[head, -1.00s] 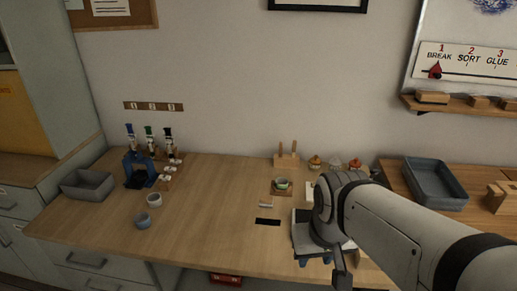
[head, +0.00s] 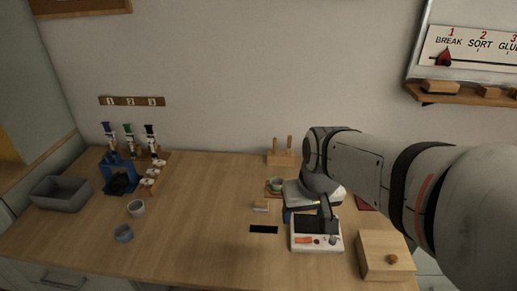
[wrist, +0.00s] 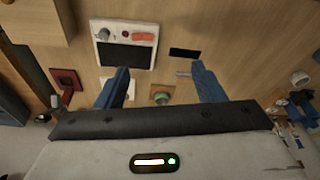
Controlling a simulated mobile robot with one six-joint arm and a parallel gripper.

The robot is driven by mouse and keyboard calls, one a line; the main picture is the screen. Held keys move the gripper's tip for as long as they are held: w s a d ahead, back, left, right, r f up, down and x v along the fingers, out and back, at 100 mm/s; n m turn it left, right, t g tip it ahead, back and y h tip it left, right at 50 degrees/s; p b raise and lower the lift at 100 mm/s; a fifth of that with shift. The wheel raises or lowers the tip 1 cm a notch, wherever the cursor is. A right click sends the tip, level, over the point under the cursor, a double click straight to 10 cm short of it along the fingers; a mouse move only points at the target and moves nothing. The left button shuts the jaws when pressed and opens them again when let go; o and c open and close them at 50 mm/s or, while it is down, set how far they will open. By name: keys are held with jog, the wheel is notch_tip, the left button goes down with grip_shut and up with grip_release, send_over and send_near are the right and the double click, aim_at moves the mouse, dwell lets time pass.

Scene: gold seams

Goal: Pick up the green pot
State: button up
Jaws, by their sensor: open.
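The green pot (head: 277,183) is a small round cup on a wooden square (head: 269,195) toward the back of the bench. My gripper partly covers it from the right in the head view. My gripper (head: 306,214) is open, in front and to the right of the pot, with blue fingers pointing down. In the wrist view the green pot (wrist: 162,98) shows between the two open fingers of my gripper (wrist: 160,71), close to the gripper body's edge. Nothing is held, and I see no contact with the pot.
A white device with a dark screen (head: 303,246) lies in front of my gripper. A wooden box with a knob (head: 385,266) is to its right. A small block (head: 261,206) and a black strip (head: 264,229) lie left. A peg stand (head: 282,158) is behind the pot.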

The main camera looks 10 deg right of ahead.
jog(key=shift+o, duration=0.7)
jog(key=w+f+n+b, duration=0.1)
jog(key=w+f+b, duration=0.2)
jog(key=w, duration=1.1)
jog(key=shift+w+f+t, duration=0.3)
jog(key=shift+w+f, duration=0.05)
jog(key=shift+f, duration=0.5)
jog(key=b, duration=0.2)
send_near(278, 180)
jog(key=s, duration=0.4)
jog(key=shift+n+t+y, duration=0.3)
jog(key=shift+n+t, duration=0.1)
jog(key=shift+t, duration=0.1)
jog(key=x, duration=0.5)
jog(key=w+x, duration=0.1)
jog(key=x, duration=0.2)
jog(key=shift+w+a+r+b, duration=0.1)
jog(key=shift+w+b, duration=0.05)
jog(key=shift+b, duration=0.2)
jog(key=c, duration=1.1)
